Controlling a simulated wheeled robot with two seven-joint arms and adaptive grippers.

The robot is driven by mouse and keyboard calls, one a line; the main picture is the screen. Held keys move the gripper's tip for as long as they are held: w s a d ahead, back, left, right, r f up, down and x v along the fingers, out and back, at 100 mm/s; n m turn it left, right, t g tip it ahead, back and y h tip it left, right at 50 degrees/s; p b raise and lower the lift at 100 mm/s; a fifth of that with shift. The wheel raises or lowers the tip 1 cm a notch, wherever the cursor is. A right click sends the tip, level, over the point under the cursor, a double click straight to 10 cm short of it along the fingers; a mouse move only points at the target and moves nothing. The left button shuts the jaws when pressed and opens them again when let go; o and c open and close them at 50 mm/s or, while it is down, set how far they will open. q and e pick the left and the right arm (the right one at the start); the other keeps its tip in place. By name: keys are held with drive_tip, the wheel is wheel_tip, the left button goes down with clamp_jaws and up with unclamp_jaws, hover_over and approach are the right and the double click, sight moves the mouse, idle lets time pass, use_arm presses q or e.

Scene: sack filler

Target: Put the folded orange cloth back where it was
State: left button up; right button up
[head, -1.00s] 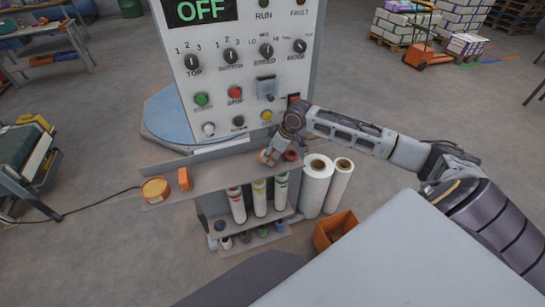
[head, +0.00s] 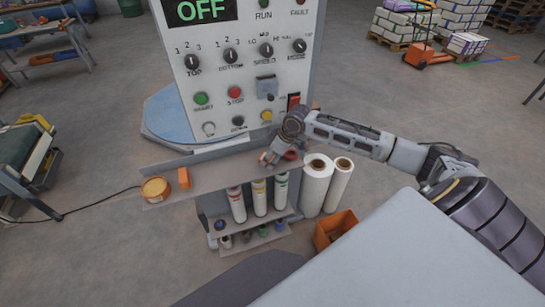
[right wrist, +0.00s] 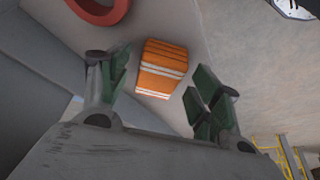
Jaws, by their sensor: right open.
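The folded orange cloth (right wrist: 162,68), with pale stripes, lies on the grey shelf in the right wrist view, between the spread fingers of my right gripper (right wrist: 160,84). Gaps show between the cloth and both fingers. In the head view my right gripper (head: 270,158) is low over the shelf below the control panel. Only a little orange shows by its fingers there, so the cloth is mostly hidden. My left gripper is in neither view.
A red ring-shaped item (right wrist: 100,8) lies near the cloth on the shelf (head: 218,177). An orange block (head: 184,178) and an orange tin (head: 155,189) stand further left. White rolls (head: 316,185) stand right of the rack, with an orange bin (head: 335,230) below. The control panel (head: 240,75) rises behind.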

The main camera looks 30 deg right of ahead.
drive_tip(key=shift+r, duration=0.1)
drive_tip(key=v, duration=1.2)
idle(0.4)
idle(0.5)
